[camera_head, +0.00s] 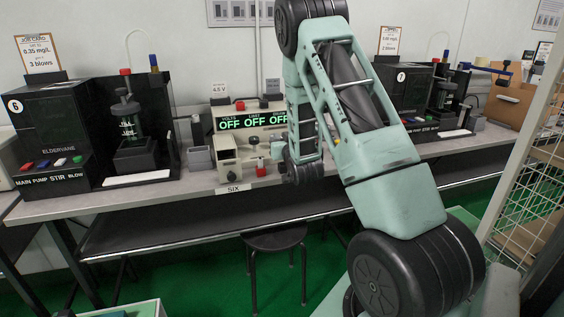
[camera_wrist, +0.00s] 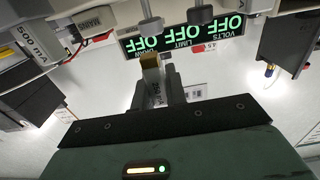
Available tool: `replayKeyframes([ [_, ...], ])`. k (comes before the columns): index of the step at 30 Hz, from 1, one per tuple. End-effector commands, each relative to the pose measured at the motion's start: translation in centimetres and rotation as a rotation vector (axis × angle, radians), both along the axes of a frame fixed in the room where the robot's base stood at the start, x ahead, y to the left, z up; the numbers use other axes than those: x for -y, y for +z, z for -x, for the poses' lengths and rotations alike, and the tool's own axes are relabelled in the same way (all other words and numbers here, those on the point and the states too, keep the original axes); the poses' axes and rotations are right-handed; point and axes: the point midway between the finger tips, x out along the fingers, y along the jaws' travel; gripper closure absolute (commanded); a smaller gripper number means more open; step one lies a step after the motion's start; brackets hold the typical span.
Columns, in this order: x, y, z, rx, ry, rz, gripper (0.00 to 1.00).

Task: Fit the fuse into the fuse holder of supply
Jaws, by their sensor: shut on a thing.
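The supply (camera_head: 250,122) stands on the bench in the head view, its display reading OFF three times. The same display (camera_wrist: 188,35) shows upside down at the top of the wrist view. My gripper (camera_wrist: 158,85) is shut on the fuse (camera_wrist: 151,63), whose brass-coloured end sticks out from between the grey fingers, towards the display. A small mA label shows between the fingers. The fuse is off the bench, in front of the supply. In the head view my arm hides the fuse and most of the gripper. I cannot make out the fuse holder clearly in either view.
A black tester marked 6 (camera_head: 48,130) and a stirring stand (camera_head: 130,125) stand left of the supply. Another tester (camera_head: 400,90) stands to the right.

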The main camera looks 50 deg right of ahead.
Motion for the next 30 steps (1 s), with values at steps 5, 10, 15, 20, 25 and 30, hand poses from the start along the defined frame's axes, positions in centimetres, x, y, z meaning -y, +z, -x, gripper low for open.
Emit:
replayKeyframes([
  [5, 0.0, -2.2, 0.0, 0.000, 0.000, 0.000, 1.00],
  [10, 0.0, -3.7, 0.0, -0.001, 0.000, -0.001, 1.00],
  [15, 0.0, -6.0, 0.0, 0.000, 0.000, 0.000, 1.00],
  [20, 0.0, -6.0, 0.0, 0.001, 0.000, 0.001, 1.00],
  [25, 0.0, -6.3, 0.0, 0.001, 0.000, 0.001, 1.00],
  [30, 0.0, -6.4, 0.0, 0.001, 0.000, 0.001, 0.72],
])
